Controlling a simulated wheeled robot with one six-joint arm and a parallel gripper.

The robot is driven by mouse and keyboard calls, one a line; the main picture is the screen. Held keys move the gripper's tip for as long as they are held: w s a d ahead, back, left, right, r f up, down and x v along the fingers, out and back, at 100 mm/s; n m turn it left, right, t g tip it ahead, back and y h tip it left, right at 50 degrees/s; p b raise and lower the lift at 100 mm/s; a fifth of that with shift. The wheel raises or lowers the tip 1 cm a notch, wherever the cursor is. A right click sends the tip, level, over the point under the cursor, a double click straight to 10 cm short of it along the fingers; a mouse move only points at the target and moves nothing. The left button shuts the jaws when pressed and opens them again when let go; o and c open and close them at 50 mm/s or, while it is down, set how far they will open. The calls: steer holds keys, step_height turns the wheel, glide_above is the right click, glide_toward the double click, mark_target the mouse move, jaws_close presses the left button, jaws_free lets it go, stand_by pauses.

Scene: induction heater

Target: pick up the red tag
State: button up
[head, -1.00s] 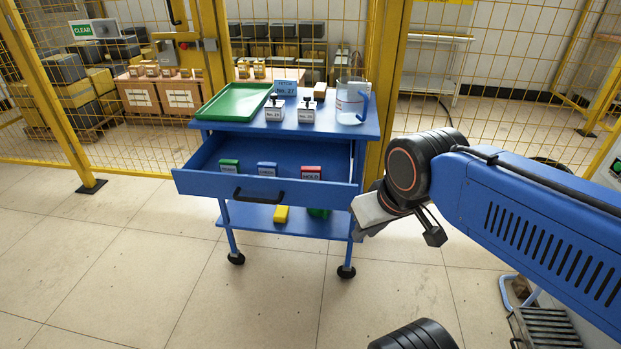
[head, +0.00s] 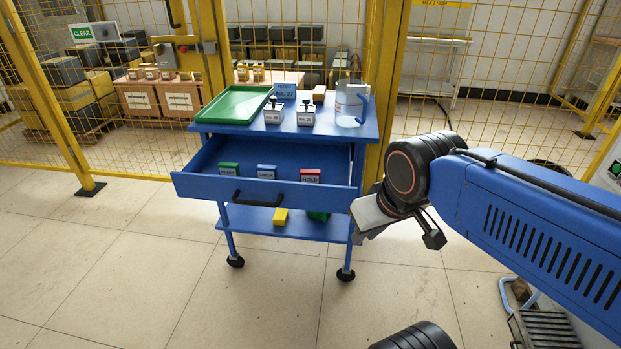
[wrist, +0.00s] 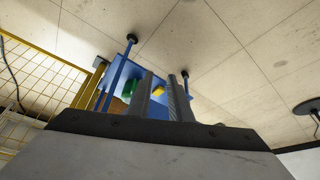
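The red tag (head: 310,175) stands at the right side of the open blue drawer (head: 262,194), with a white label on its front. A blue tag (head: 266,171) and a green tag (head: 229,168) stand to its left in the same drawer. My gripper (head: 366,230) is to the right of the drawer and below its rim, apart from the tags. In the wrist view, my gripper's two fingers (wrist: 162,98) have a gap between them with nothing held. The red tag is not seen in the wrist view.
The blue cart's top holds a green tray (head: 237,104), two labelled blocks (head: 274,112) and a clear jug (head: 350,104). A yellow mesh fence (head: 130,150) stands behind.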

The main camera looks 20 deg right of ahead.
steer(key=o, duration=0.5)
steer(key=shift+w+r, duration=0.1)
steer(key=shift+o, duration=0.2)
step_height(320, 180, up, 12)
steer(key=n+g, duration=0.5)
steer(key=n, duration=0.8)
glide_above(310, 171)
step_height(310, 171, down, 16)
steer(key=shift+f, duration=0.2)
